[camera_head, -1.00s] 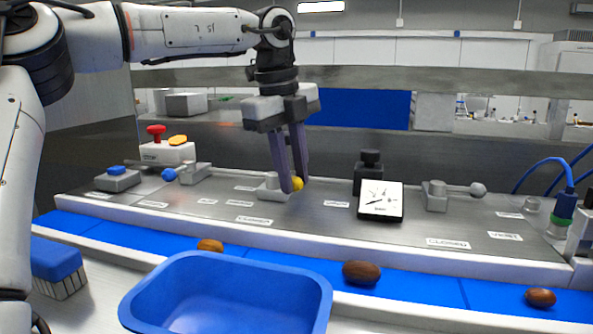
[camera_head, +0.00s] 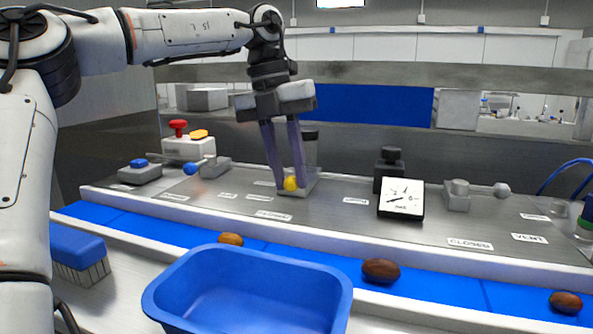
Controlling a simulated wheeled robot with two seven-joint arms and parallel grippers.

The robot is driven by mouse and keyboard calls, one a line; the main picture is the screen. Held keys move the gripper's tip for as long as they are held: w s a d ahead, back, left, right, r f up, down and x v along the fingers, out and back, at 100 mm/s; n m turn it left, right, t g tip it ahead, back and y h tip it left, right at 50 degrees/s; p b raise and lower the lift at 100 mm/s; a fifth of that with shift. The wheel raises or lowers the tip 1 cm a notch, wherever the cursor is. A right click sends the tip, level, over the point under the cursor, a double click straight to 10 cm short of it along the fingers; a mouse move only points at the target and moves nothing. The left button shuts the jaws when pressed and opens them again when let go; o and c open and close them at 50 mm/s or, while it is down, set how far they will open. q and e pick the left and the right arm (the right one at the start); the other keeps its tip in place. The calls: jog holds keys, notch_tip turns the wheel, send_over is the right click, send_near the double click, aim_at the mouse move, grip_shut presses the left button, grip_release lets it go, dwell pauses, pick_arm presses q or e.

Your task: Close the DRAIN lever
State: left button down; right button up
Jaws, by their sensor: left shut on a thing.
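A lever with a yellow ball knob (camera_head: 290,184) stands on the steel panel (camera_head: 335,200) on a small grey base (camera_head: 312,183). Its knob points toward the front, in front of the base. A label (camera_head: 272,215) lies on the panel just before it; its print and the lever's name tag are too small to read surely. My left gripper (camera_head: 288,188) reaches down from above, its two purple fingers on either side of the yellow knob, shut on it. My right gripper is not in view.
A blue-knobbed lever (camera_head: 190,168) stands left and a grey-knobbed lever (camera_head: 502,189) right, near a VENT label (camera_head: 529,238). A white dial (camera_head: 401,198) stands between. A blue bin (camera_head: 250,290) and a blue belt (camera_head: 335,261) with several dates lie in front.

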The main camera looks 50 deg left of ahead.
pick_arm(q)
jog(key=shift+s+a+m+g, duration=0.2)
jog(key=shift+a+m, duration=0.1)
jog(key=shift+m, duration=0.45)
jog(key=shift+s+a+m+g, duration=0.15)
jog(key=shift+a+m, duration=0.1)
jog(key=shift+m, duration=0.5)
jog(key=c, duration=1.5)
grip_release()
jog(key=shift+c, duration=0.2)
jog(key=shift+a+r, duration=0.1)
notch_tip(320, 180, up, 10)
jog(key=a, duration=0.1)
jog(key=shift+s+a, duration=0.3)
jog(key=shift+a, duration=0.1)
